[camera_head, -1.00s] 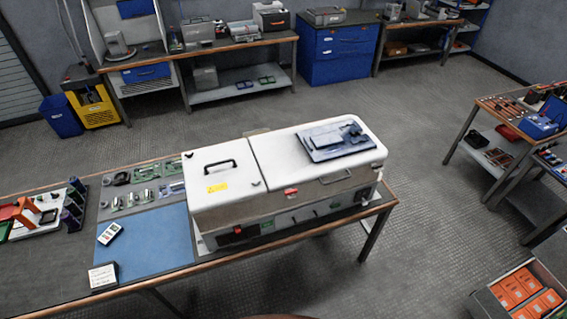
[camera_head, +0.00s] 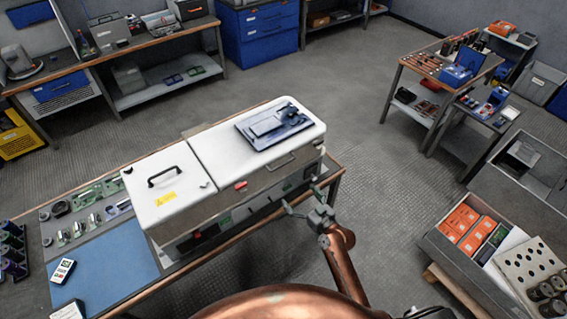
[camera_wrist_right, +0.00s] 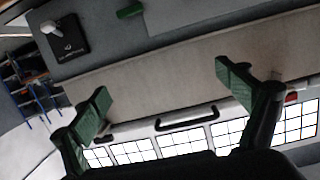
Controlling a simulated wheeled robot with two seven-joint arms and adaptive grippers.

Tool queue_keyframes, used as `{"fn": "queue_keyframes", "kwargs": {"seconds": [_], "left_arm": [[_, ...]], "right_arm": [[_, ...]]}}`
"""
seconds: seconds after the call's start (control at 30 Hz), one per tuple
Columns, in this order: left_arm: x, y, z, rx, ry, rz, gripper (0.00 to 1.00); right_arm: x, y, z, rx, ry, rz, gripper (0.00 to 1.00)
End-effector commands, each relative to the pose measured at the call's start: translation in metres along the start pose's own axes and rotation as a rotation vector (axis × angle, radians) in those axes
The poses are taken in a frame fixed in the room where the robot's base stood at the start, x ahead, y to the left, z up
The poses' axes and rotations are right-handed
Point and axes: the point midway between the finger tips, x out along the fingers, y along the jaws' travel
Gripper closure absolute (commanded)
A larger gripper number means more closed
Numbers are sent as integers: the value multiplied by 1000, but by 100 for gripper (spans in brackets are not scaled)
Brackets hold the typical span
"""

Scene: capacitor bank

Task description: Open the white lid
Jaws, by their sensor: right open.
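The bench machine has a wide white lid (camera_head: 225,152) on its right part, lying shut with a blue-grey device (camera_head: 275,124) on top. A bar handle (camera_head: 281,163) is on this lid's front side. A narrower white cover (camera_head: 148,202) with a black handle (camera_head: 164,177) and yellow label is on the left. My right gripper (camera_head: 303,200) is open and empty in front of the machine's right end, below and apart from the bar handle. In the right wrist view, the handle (camera_wrist_right: 187,118) shows between my open green-tipped fingers (camera_wrist_right: 165,92), apart from both. My left gripper is out of view.
The machine stands on a wood-edged bench with a blue mat (camera_head: 105,262) and small parts at left. A grey crate (camera_head: 440,250) holding orange boxes stands at right. Open floor (camera_head: 385,185) lies between bench and crate. A tool table (camera_head: 408,64) stands behind.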

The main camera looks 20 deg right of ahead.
Motion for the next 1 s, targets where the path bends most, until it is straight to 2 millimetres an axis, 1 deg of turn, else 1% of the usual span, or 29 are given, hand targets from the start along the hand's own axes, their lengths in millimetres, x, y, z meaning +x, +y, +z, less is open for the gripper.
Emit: {"fn": "queue_keyframes", "kwargs": {"seconds": [0.03, 0.1, 0.2, 0.23, 0.37, 0.7, 0.83, 1.0], "left_arm": [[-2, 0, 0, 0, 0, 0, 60], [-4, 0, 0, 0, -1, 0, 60], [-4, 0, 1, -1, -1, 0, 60], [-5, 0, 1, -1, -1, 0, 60], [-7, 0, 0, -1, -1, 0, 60], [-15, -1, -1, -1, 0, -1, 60], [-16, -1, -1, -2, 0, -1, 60], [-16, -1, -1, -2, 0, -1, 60]], "right_arm": [[0, -4, -38, -14, 58, -13, 2], [-2, -9, -73, -30, 116, -28, 0], [-4, -14, -102, -44, 164, -42, 0], [-4, -15, -106, -46, 172, -44, 0], [6, -17, -116, -49, 184, -48, 0], [56, -19, -123, -48, 181, -45, 0], [67, -19, -124, -48, 180, -45, 0], [71, -19, -124, -49, 179, -45, 0]]}}
